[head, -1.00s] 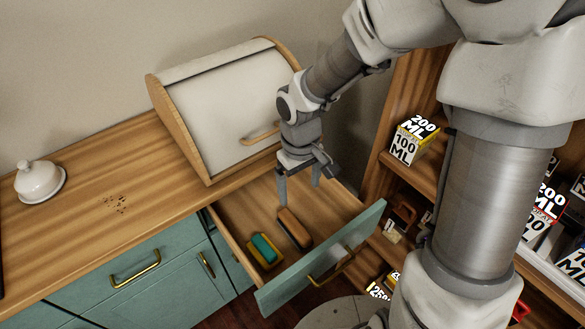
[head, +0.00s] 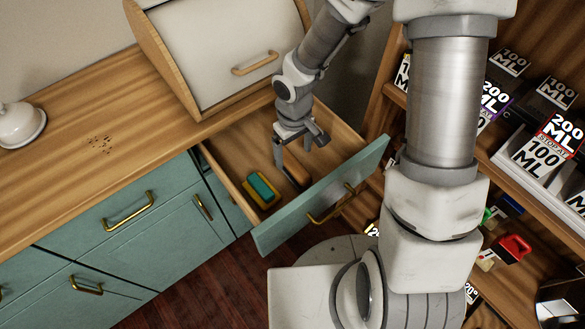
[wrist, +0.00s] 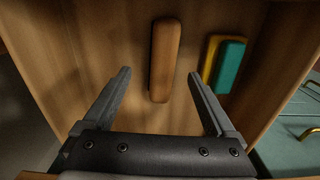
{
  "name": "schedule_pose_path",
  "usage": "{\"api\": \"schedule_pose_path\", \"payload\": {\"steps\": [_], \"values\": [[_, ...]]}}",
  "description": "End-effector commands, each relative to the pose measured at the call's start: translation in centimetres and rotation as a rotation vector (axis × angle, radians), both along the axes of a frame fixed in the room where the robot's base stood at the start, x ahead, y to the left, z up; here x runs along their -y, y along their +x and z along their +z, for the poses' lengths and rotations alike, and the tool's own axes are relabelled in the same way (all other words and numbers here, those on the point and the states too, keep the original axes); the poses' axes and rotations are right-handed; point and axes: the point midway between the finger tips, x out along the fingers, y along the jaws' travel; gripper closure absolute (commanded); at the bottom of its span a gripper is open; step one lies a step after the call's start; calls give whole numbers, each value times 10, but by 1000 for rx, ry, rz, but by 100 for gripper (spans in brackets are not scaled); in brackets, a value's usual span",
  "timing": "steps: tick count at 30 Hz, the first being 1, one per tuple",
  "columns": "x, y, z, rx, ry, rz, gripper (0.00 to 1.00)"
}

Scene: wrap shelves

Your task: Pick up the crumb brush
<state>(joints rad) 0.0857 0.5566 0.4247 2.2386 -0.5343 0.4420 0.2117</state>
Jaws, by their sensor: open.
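The crumb brush, a long brown wooden block (head: 298,176) with rounded ends, lies in the open drawer (head: 232,160). In the wrist view the brush (wrist: 165,55) lies upper middle, lengthwise between the fingers. My gripper (head: 294,156) is open and empty, over the drawer and above the brush. In the wrist view its fingertips (wrist: 160,73) stand on either side of the brush and do not appear to touch it. The gripper hides part of the brush in the head view.
A yellow and green sponge-like block (head: 261,188) lies beside the brush. The teal drawer front (head: 322,200) rises beside them. A bread box (head: 225,50) stands on the counter, with crumbs (head: 100,145) nearby. Shelves with labelled boxes (head: 545,150) are at the right.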

Motion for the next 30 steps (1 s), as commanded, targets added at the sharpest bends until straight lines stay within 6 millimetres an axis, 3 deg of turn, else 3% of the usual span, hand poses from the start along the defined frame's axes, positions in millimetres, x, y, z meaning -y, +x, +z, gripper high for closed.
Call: {"api": "schedule_pose_path", "payload": {"steps": [10,20,30], "values": [[-1,-7,-47,-2,0,1,9],[-1,-6,-52,-1,1,-1,9],[-1,-6,-52,-1,1,-1,68]]}}
